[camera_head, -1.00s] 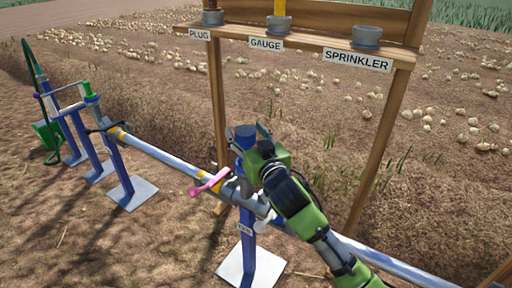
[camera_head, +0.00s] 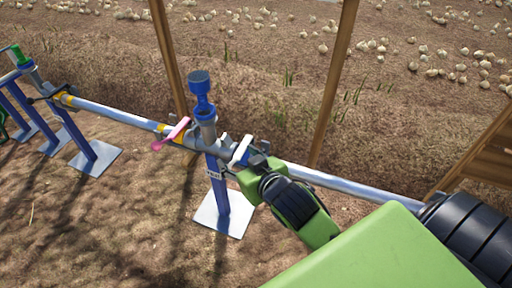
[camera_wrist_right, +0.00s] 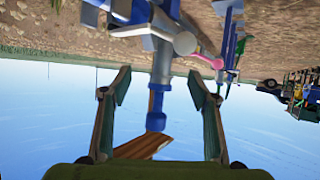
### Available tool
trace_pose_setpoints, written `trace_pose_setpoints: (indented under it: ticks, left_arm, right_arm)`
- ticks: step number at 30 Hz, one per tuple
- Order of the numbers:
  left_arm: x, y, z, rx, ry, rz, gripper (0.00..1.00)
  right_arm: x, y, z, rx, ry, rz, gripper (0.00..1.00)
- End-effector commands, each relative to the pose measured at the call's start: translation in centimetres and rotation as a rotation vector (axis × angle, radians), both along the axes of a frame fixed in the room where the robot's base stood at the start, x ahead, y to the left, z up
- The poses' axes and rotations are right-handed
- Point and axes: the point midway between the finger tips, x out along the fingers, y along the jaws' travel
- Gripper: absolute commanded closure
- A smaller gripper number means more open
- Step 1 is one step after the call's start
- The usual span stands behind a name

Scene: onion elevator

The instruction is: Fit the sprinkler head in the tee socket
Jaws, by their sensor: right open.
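The blue sprinkler head (camera_head: 199,78) stands upright on the grey tee socket (camera_head: 207,130), with its narrower lower part at the socket's mouth. How deep it sits is hard to tell. My right gripper (camera_head: 243,150) is open and empty, low and to the right of the tee, apart from the head. In the upside-down right wrist view, the head (camera_wrist_right: 156,119) hangs below the socket (camera_wrist_right: 161,72), in line between my spread fingers (camera_wrist_right: 159,85) but beyond them. My left gripper is not in view.
A pink valve handle (camera_head: 172,135) sticks out left of the tee. The pipe (camera_head: 345,183) runs off right, and a blue post (camera_head: 217,185) carries the tee. Wooden rack legs (camera_head: 335,80) stand behind. Open soil lies in front.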

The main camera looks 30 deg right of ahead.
Motion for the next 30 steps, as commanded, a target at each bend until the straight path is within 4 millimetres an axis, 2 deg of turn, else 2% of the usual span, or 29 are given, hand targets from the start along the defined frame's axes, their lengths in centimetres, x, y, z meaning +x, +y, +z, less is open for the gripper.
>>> trace_pose_setpoints:
  ticks: [1,4,6,10,13,25,30]
  left_arm:
    - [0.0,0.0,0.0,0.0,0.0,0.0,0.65]
    - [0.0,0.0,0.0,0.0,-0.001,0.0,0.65]
    - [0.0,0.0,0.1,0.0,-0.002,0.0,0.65]
    - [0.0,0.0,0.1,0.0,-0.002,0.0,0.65]
    - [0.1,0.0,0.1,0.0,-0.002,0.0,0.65]
    - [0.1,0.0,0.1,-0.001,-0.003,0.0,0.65]
    - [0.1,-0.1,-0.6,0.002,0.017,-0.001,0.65]
  right_arm:
    - [-3.0,0.2,-3.2,-0.004,0.12,0.009,0.45]
    - [-8.6,0.9,-7.9,-0.023,0.33,0.051,0.45]
    - [-12.0,1.4,-10.0,-0.029,0.442,0.086,0.45]
    - [-15.7,1.9,-11.8,-0.035,0.558,0.13,0.45]
    - [-16.4,2.0,-12.1,-0.036,0.581,0.141,0.45]
    - [-16.3,2.0,-12.1,-0.037,0.579,0.139,0.45]
    - [-16.1,2.1,-12.6,-0.038,0.592,0.14,0.45]
